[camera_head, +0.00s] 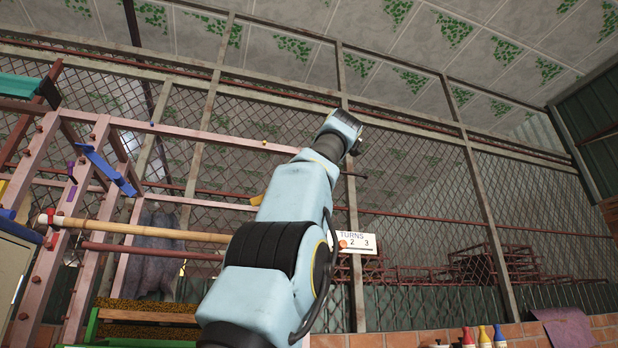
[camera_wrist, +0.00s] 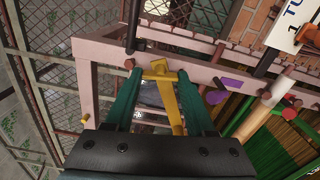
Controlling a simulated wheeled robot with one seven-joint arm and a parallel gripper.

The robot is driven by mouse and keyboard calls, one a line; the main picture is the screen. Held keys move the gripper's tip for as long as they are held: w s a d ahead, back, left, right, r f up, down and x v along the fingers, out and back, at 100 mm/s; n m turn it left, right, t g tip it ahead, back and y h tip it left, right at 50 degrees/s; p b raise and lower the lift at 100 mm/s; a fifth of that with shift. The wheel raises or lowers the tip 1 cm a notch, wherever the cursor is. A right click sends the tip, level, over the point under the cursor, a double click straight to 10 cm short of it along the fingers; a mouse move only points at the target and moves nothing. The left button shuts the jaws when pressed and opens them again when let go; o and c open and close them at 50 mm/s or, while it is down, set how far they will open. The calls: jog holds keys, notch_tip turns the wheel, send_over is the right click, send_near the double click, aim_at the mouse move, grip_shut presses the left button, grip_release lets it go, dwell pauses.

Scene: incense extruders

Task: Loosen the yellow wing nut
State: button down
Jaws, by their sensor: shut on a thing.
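The yellow wing nut (camera_wrist: 160,71) shows in the wrist view on a pale pink frame beam, with one long yellow wing (camera_wrist: 176,112) running back between my fingers. My gripper (camera_wrist: 159,78) has two dark green fingers, one on each side of the nut, and is shut on it. The exact contact at the fingertips is hard to see. In the head view my arm covers the gripper, and a small yellow piece (camera_head: 257,200) shows at the arm's left edge; I cannot tell if it is the same nut.
A sign reading TURNS (camera_head: 357,243) hangs right of my arm. A bamboo pole (camera_head: 140,230) runs across the pink frame (camera_head: 90,215). A blue piece (camera_head: 105,168) is on that frame. A purple piece (camera_wrist: 235,85) is right of the nut. Bottles (camera_head: 484,336) stand lower right.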

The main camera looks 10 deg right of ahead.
jog(key=shift+c, duration=1.2)
grip_release()
jog(key=shift+s, duration=0.1)
jog(key=s+d+b, duration=0.1)
jog(key=s+b, duration=0.2)
jog(key=s, duration=0.7)
jog(key=shift+s+d, duration=0.15)
jog(key=shift+s, duration=0.1)
